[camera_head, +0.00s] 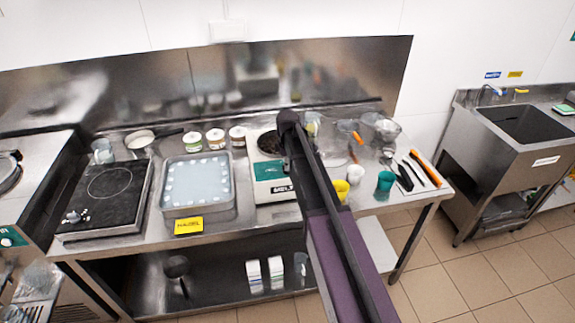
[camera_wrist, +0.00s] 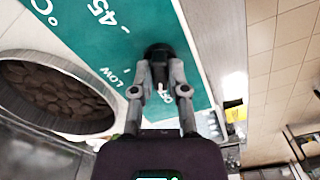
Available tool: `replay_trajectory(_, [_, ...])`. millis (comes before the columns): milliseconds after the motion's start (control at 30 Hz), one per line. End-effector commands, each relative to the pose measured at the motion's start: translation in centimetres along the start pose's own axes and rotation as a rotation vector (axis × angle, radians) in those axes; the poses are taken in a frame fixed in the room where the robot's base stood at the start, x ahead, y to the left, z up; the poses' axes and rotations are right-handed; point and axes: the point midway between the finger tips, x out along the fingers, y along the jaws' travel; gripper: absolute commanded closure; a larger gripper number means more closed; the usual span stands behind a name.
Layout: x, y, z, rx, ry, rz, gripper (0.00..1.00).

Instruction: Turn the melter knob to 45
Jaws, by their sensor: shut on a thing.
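The melter (camera_head: 270,188) stands on the steel table, a white box with a green front panel and a dark round well on top. In the wrist view its green panel (camera_wrist: 75,15) shows a dial with a "45" mark, a "LOW" mark and "°C". The black melter knob (camera_wrist: 158,50) sits between my fingertips. My gripper (camera_wrist: 159,62) is shut on the knob, one finger on each side.
The melter's well (camera_wrist: 55,92) holds brown pieces. Left of the melter are a tray (camera_head: 232,214) and a black hob (camera_head: 103,198). To its right are a yellow cup (camera_head: 341,189), a green cup (camera_head: 385,181) and several tools. Jars (camera_head: 215,139) stand behind.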

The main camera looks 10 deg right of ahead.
Motion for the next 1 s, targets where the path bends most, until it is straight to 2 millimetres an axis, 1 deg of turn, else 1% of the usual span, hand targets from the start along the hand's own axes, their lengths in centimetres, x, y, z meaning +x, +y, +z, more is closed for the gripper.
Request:
replay_trajectory(167, [0.03,-0.13,0.02,0.096,0.0,-0.002,1.0])
replay_trajectory(367, [0.04,-0.19,0.01,0.254,-0.001,-0.002,1.0])
replay_trajectory(1000, [0.05,-0.37,-0.04,0.86,-0.002,-0.003,1.0])
